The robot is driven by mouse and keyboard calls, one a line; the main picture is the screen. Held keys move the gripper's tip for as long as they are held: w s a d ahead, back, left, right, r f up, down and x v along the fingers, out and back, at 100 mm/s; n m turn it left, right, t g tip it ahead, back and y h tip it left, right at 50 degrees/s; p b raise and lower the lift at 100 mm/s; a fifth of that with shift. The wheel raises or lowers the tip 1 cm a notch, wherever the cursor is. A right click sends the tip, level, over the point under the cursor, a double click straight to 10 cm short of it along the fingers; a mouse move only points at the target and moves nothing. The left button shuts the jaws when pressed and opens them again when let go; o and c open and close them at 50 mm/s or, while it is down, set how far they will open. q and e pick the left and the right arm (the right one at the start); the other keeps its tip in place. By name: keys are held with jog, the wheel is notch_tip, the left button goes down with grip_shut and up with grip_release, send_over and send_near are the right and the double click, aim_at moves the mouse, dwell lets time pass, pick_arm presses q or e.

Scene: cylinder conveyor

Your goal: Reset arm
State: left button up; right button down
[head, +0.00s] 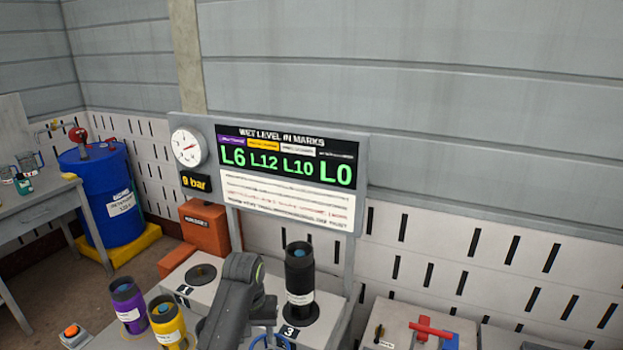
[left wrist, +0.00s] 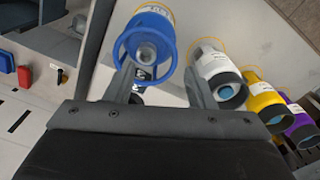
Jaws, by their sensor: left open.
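A white cylinder (left wrist: 214,66) shows beyond the right finger; I cannot tell whether either is touched. The black cylinder stands upright at the spot marked 3. My right gripper is in neither view.
A purple cylinder (head: 128,302) and a yellow cylinder (head: 166,322) stand left of my arm. An empty dark round pad (head: 200,275) lies behind them. A display board (head: 285,205) with a 9 bar gauge stands behind. An orange button (head: 71,331) is at lower left.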

pick_arm(q)
jog(key=s+a+f+t, duration=0.1)
jog(key=s+a+f, duration=0.45)
jog(key=s, duration=0.35)
jog(key=s+a+f+t, duration=0.1)
jog(key=s+a+f, duration=0.3)
jog(key=s+a, duration=0.3)
jog(key=s+a+r+t+y, duration=0.1)
jog(key=s+a+r, duration=0.1)
jog(key=s, duration=0.8)
jog(key=s+a+r+y, duration=0.1)
jog(key=s+a+r, duration=0.15)
jog(key=s, duration=0.75)
notch_tip(320, 180, down, 32)
jog(key=a+r+g+b, duration=0.1)
jog(key=b, duration=0.7)
jog(key=s+f+b, duration=0.2)
jog(key=s+f, duration=0.2)
jog(key=f, duration=0.4)
jog(key=s+f+b, duration=0.2)
jog(key=s+f, duration=0.3)
jog(key=f, duration=0.3)
jog(key=s+d+f+g+b, duration=0.1)
jog(key=s+f+b, duration=0.1)
jog(key=s+f, duration=0.3)
notch_tip(320, 180, down, 3)
jog(key=shift+s+f+h+b, duration=0.2)
jog(key=shift+h+b, duration=0.1)
jog(key=shift+h, duration=0.1)
